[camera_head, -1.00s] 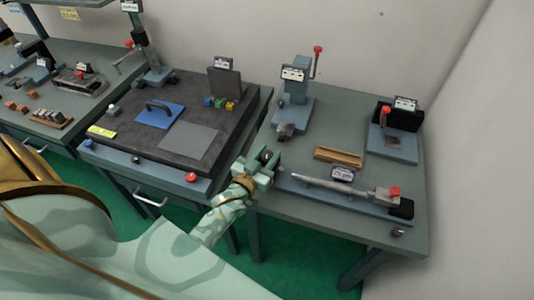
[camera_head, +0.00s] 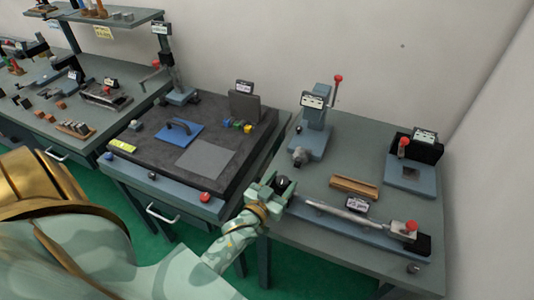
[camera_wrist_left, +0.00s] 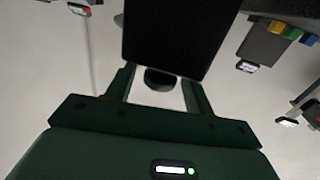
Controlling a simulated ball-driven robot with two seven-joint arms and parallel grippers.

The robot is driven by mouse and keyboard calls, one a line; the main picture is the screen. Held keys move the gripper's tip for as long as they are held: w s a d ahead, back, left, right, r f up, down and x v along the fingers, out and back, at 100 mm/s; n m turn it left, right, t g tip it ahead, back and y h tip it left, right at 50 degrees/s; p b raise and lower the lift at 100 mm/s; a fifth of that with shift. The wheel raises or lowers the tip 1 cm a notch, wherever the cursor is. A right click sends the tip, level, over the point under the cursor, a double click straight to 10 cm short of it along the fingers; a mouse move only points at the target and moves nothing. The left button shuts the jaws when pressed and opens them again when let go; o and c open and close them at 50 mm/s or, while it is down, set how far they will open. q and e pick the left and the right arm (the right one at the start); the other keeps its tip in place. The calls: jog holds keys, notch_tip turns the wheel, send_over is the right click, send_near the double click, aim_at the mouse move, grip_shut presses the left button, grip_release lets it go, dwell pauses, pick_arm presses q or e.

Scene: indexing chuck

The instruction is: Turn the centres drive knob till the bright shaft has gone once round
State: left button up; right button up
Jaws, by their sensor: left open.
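The bright shaft (camera_head: 345,214) lies along a blue base on the right bench, with a block with a red knob at its right end. A small label plate (camera_head: 357,203) stands behind it. My left gripper (camera_head: 272,188) is at the left end of this fixture, its jaws open. A dark round knob (camera_head: 284,183) shows at its fingers, apparently the drive knob. In the left wrist view a dark round end (camera_wrist_left: 160,79) sits between the two fingers; I cannot tell whether they touch it. A large dark block (camera_wrist_left: 178,35) hides what is beyond. My right gripper is out of view.
A wooden tray (camera_head: 354,188) lies behind the shaft. A blue stand with a red lever (camera_head: 315,118) and another blue fixture (camera_head: 410,173) stand farther back. A dark mat (camera_head: 240,150) with a blue plate (camera_head: 180,132) covers the bench to the left.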

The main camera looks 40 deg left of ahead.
pick_arm(q)
jog(key=s, duration=1.5)
jog(key=shift+s+d, duration=0.2)
jog(key=shift+d, duration=0.25)
jog(key=shift+w, duration=0.1)
